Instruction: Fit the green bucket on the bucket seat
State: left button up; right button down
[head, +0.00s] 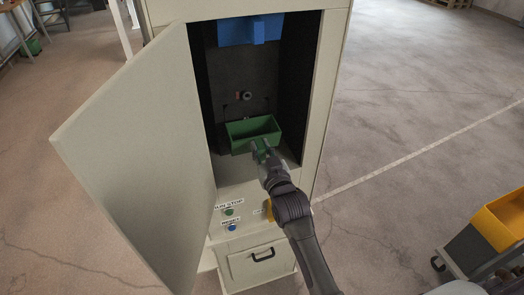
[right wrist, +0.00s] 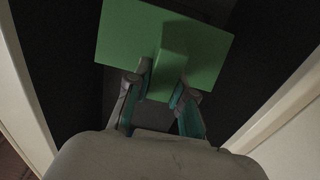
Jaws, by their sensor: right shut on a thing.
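The green bucket (head: 254,128) is an open box with a handle block on its front, inside the open cabinet. In the right wrist view the bucket (right wrist: 205,52) shows its front face, slightly tilted in the picture. My right gripper (head: 262,148) reaches into the cabinet from the front and is shut on the bucket's handle. In the right wrist view its fingers (right wrist: 163,90) lie on both sides of the handle. The bucket seat cannot be made out clearly; part of the back wall is hidden behind the bucket. My left gripper is not in view.
The cabinet door (head: 145,150) stands open to the left. A blue part (head: 250,30) hangs at the cabinet's top, and a small round fitting (head: 246,96) sits on the back wall. Buttons (head: 232,228) and a drawer (head: 258,262) are below. A yellow bin (head: 503,222) stands at right.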

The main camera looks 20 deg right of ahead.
jog(key=shift+w+b, duration=0.35)
jog(key=shift+w, duration=0.7)
jog(key=shift+w, duration=0.1)
jog(key=c, duration=0.9)
grip_release()
jog(key=shift+f, duration=0.1)
jog(key=s, duration=1.2)
jog(key=shift+s+d, duration=0.1)
jog(key=shift+d, duration=0.05)
